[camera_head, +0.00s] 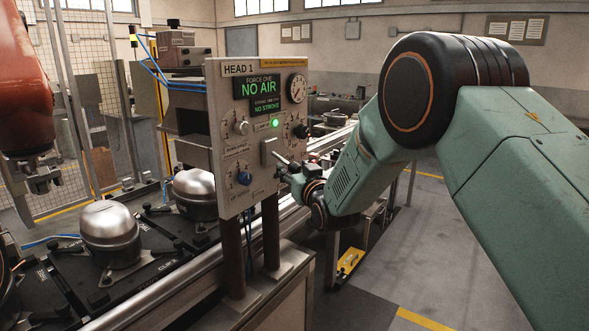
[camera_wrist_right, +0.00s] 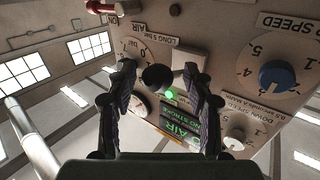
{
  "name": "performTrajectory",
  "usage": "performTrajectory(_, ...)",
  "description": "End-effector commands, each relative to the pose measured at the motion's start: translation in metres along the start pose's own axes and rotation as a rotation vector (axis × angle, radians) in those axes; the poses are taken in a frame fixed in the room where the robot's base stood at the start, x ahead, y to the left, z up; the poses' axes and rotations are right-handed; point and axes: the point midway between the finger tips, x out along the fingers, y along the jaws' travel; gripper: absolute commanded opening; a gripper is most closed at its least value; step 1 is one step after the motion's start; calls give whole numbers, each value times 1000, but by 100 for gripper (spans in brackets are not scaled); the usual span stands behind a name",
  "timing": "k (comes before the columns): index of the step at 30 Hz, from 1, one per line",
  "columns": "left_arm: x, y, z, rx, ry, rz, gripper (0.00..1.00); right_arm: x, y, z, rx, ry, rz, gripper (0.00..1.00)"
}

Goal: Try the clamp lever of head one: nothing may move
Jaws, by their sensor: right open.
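The HEAD 1 panel (camera_head: 228,120) stands upright on two posts in the head view. It reads NO AIR and NO STROKE. A green lamp (camera_head: 275,124) is lit, and a grey upright block (camera_head: 268,153) sits below it. I cannot read which part is labelled as the clamp lever. My right gripper (camera_head: 283,166) is at the panel's lower right. In the right wrist view the panel appears upside down, with the open fingers (camera_wrist_right: 159,72) pointing at it. A black round knob (camera_wrist_right: 157,78) shows between them; contact cannot be told. A red-ended handle (camera_wrist_right: 103,8) is at the top. My left gripper is out of view.
A pressure gauge (camera_head: 297,88) and a blue knob (camera_head: 244,177) are also on the panel. Silver compressors (camera_head: 110,232) stand on black pallets on the conveyor at left. An orange arm (camera_head: 22,90) hangs at the left edge. Floor at the right is partly clear.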

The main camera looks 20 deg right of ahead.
Motion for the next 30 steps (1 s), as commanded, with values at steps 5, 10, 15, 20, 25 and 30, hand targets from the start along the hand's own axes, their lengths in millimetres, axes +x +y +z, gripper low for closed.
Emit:
performTrajectory(5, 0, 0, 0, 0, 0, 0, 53, 8, 2, 0, 1, -1, 2, 52)
performTrajectory(10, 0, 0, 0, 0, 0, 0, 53, 8, 2, 0, 1, -1, 2, 52)
performTrajectory(15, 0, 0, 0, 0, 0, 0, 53, 8, 2, 0, 1, -1, 2, 47)
performTrajectory(20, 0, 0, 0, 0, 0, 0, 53, 8, 2, 0, 1, 0, 3, 33)
performTrajectory(25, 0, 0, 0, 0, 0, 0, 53, 8, 3, 0, 2, 1, 4, 19)
performTrajectory(30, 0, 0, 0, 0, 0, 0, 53, 8, 3, -1, 4, 3, 6, 4)
